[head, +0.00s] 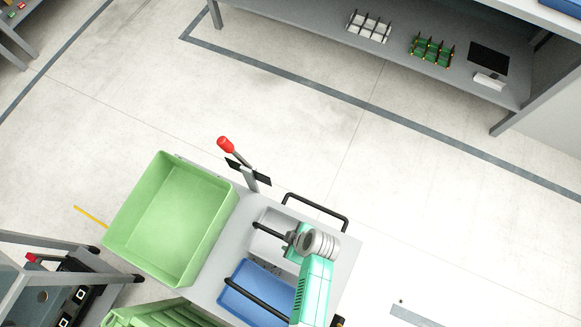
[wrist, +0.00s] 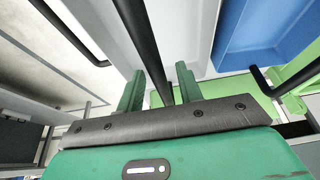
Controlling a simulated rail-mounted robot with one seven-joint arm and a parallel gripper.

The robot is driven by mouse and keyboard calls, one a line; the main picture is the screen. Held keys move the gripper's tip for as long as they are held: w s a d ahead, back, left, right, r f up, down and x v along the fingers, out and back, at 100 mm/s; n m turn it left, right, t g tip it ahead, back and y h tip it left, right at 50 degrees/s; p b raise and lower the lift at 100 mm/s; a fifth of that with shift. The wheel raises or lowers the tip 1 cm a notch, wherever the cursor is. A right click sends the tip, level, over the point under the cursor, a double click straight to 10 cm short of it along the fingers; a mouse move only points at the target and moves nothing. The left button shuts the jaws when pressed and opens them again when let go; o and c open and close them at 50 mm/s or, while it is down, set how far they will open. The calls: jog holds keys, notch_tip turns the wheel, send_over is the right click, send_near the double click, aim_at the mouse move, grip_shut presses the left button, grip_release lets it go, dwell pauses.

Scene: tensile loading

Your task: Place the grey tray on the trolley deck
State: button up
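The grey tray (head: 266,215) sits on the pale trolley deck (head: 345,255), beside a blue tray (head: 248,272). A black bar handle (head: 268,231) spans the grey tray. My gripper (head: 289,239) is over the right part of this handle and hides some of the tray. In the wrist view, the two green fingers of my gripper (wrist: 159,82) stand apart on either side of the black bar (wrist: 142,40), with narrow gaps showing. The pale inside of the grey tray (wrist: 185,25) lies beyond the bar. The blue tray (wrist: 265,35) is to its right.
A large green crate (head: 170,220) stands on the left of the trolley, with another green crate (head: 150,314) below it. A red-knobbed lever (head: 226,146) and a black rail (head: 316,208) rise at the trolley's far edge. Open floor lies beyond, before a grey bench (head: 400,62).

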jog(key=p+v, duration=0.2)
jog(key=v, duration=0.9)
jog(key=shift+r+p, duration=0.35)
jog(key=shift+r, duration=0.05)
jog(key=shift+d, duration=0.1)
jog(key=w+d+r+m+t+h, duration=0.25)
jog(key=w+r+t, duration=0.35)
jog(key=w+r, duration=1.25)
jog(key=w+a+r+m+t+h, duration=0.1)
jog(key=w+r+m+t, duration=0.15)
jog(key=r, duration=0.75)
jog(key=w+a+r+m+t, duration=0.1)
jog(key=w+r+t, duration=0.15)
jog(key=r, duration=0.75)
notch_tip(320, 180, up, 20)
jog(key=s+a+m+t, duration=0.2)
jog(key=s+m+t, duration=0.1)
jog(key=t, duration=0.3)
jog(key=s+a+r+m+t, duration=0.1)
jog(key=s+r+m+t, duration=0.1)
jog(key=s+r, duration=0.3)
jog(key=s+a+r+m+t, duration=0.1)
jog(key=s+r+t, duration=0.3)
jog(key=r, duration=0.7)
jog(key=shift+s+a+r+m+h, duration=0.2)
jog(key=shift+s+a+m+h, duration=0.15)
jog(key=shift+m, duration=0.15)
